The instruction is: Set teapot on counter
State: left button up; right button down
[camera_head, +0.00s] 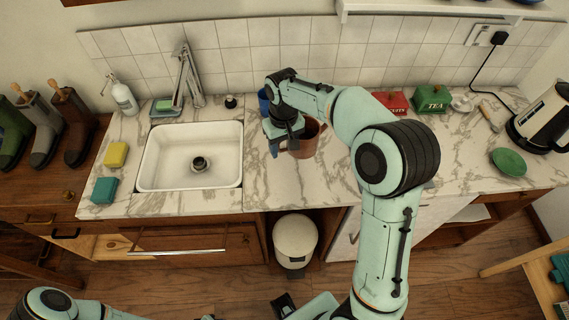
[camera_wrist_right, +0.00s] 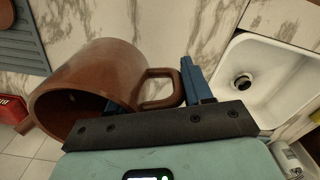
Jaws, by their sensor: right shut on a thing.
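I cannot tell whether the vessel's base touches the counter.
The sink (camera_head: 150,178) lies left of the vessel. A blue cup (camera_head: 264,101) stands behind my gripper. A red tin (camera_head: 392,103), a green TEA tin (camera_head: 432,98), a green dish (camera_head: 508,162) and an electric kettle (camera_head: 542,118) stand right. Bare counter lies in front of the vessel.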

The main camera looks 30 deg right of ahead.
notch_tip(320, 180, down, 4)
jog(key=shift+w+f, duration=0.1)
jog(key=shift+f, duration=0.05)
pick_arm(q)
jog(key=shift+s+f+b, duration=0.35)
jog(key=shift+f, duration=0.15)
pick_arm(e)
jog(key=shift+f, duration=2.25)
jog(key=shift+f, duration=0.15)
jog(key=shift+c, duration=2.3)
grip_release()
pick_arm(q)
jog(key=shift+f, duration=0.1)
jog(key=shift+w+r+p, duration=0.6)
jog(key=shift+r+p, duration=0.05)
jog(key=shift+r, duration=0.25)
pick_arm(e)
notch_tip(320, 180, up, 12)
jog(key=shift+r, duration=0.15)
